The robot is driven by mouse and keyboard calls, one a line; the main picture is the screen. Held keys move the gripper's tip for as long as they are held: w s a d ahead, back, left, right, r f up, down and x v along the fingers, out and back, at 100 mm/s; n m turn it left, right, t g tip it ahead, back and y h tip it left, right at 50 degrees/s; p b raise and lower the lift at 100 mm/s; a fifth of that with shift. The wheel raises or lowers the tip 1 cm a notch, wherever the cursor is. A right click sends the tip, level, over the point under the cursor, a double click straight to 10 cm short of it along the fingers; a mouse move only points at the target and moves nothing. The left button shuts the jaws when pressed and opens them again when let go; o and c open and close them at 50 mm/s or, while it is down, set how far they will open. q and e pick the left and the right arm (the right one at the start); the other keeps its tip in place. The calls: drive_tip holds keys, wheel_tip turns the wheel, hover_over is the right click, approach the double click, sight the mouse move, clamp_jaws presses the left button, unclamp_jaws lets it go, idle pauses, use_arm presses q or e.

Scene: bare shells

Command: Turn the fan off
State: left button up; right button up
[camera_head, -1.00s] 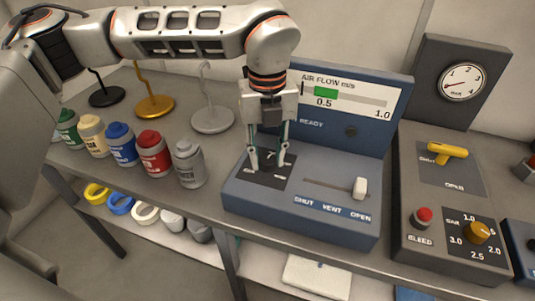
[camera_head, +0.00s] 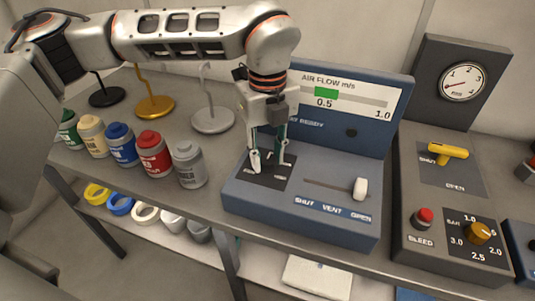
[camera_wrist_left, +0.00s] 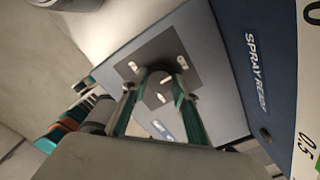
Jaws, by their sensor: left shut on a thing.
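The blue air-flow unit (camera_head: 300,211) stands on the bench, with a dark switch plate at its left (camera_head: 268,179). My left gripper (camera_head: 270,161) points down over this plate. In the left wrist view a dark round knob (camera_wrist_left: 157,82) sits on the plate among white marks, and the fingers (camera_wrist_left: 155,92) are shut on it. The fingers hide part of the knob and its labels. The air-flow display (camera_head: 350,93) shows a green bar (camera_head: 326,93) near 0.5. My right gripper is not in view.
A white slider (camera_head: 360,188) sits near OPEN at the unit's right. To the right stands a grey unit with a yellow handle (camera_head: 447,152), a red button (camera_head: 424,216) and an orange knob (camera_head: 479,233). Several paint bottles (camera_head: 154,154) and stands (camera_head: 155,106) are at the left.

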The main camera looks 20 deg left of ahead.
sight(267, 159)
use_arm(q)
drive_tip(key=o, duration=1.1)
drive_tip(key=shift+r, duration=0.15)
wheel_tip(267, 159, up, 12)
